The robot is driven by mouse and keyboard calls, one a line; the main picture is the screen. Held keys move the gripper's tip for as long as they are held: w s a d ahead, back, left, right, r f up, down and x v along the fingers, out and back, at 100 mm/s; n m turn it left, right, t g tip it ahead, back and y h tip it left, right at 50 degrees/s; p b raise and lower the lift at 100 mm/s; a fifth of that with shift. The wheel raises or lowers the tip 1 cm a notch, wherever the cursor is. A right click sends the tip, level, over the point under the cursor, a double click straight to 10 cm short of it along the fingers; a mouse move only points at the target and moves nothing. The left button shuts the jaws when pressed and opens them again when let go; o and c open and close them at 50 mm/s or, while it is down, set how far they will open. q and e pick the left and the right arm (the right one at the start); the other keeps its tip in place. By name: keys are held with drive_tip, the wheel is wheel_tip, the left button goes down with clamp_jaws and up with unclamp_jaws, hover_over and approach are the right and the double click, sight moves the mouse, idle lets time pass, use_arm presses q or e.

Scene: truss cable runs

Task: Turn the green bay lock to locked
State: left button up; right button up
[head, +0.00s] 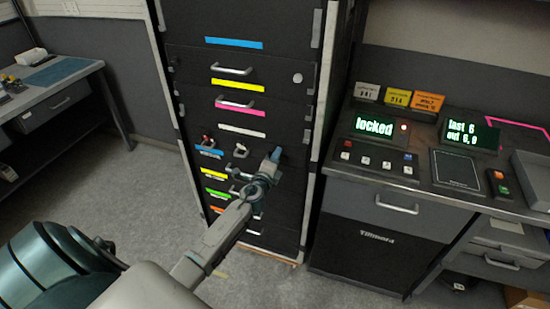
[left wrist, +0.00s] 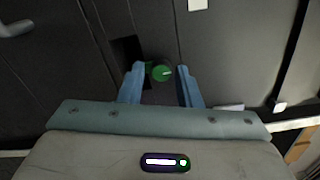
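The green bay lock is a small round green knob (left wrist: 161,73) on the dark cabinet face in the left wrist view, with a short pale mark pointing right. My left gripper (left wrist: 160,67) is open, its two blue fingers on either side of the knob with gaps visible. In the head view my left gripper (head: 275,155) is at the right part of the tall black cabinet (head: 235,53); the knob itself is hidden there. A green label strip (head: 216,192) is on a lower drawer. My right gripper is in neither view.
Drawer handles (head: 232,69) stick out of the cabinet. A desk (head: 60,90) stands at left. Grey floor (head: 130,185) between is clear.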

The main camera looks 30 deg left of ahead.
use_arm(q)
drive_tip(key=shift+o, duration=0.7)
drive_tip(key=b+v, duration=0.1)
drive_tip(key=v, duration=0.9)
drive_tip(key=shift+s, duration=0.4)
